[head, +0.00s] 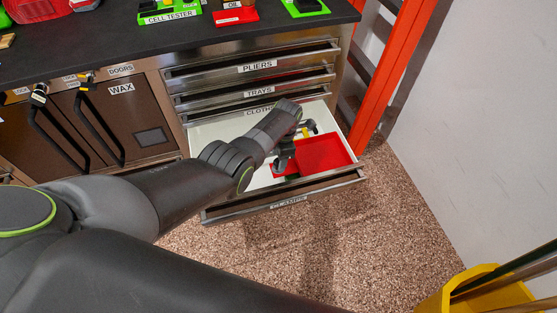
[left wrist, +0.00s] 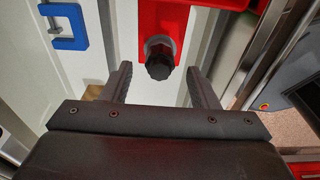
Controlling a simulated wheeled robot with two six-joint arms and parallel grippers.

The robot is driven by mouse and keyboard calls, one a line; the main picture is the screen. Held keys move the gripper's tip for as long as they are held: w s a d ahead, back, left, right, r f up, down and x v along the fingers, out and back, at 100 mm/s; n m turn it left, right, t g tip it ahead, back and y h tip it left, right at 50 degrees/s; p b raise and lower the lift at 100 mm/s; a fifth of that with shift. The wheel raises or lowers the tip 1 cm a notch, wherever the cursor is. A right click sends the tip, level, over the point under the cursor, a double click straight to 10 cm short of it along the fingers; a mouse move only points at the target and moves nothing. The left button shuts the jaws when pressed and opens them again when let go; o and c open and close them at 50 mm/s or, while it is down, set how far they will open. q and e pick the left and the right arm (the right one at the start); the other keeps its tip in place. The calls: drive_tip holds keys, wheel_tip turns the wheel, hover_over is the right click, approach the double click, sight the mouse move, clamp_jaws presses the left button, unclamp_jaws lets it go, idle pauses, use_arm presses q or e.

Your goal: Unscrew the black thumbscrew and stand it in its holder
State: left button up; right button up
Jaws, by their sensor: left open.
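The black thumbscrew (left wrist: 159,66) shows in the left wrist view, seated on a grey round collar at the end of a red block (left wrist: 160,16). My left gripper (left wrist: 158,72) is open, with one finger on each side of the thumbscrew and a gap to both. In the head view my left gripper (head: 285,158) reaches down into the open drawer (head: 222,135), beside a red panel (head: 328,152). The thumbscrew is hidden there. I cannot make out the holder for certain. My right gripper is not in view.
A blue clamp-like piece (left wrist: 68,40) lies on the white drawer floor. A small yellow item (head: 310,125) is in the drawer's back. An orange upright (head: 385,75) stands close right of the chest. A yellow bin (head: 460,290) is at lower right. The floor before the drawer is clear.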

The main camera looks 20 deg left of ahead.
use_arm(q)
drive_tip(key=shift+d+r+p, duration=0.15)
drive_tip(key=shift+r+p, duration=2.75)
drive_tip(key=shift+r, duration=0.4)
drive_tip(key=shift+f, duration=0.1)
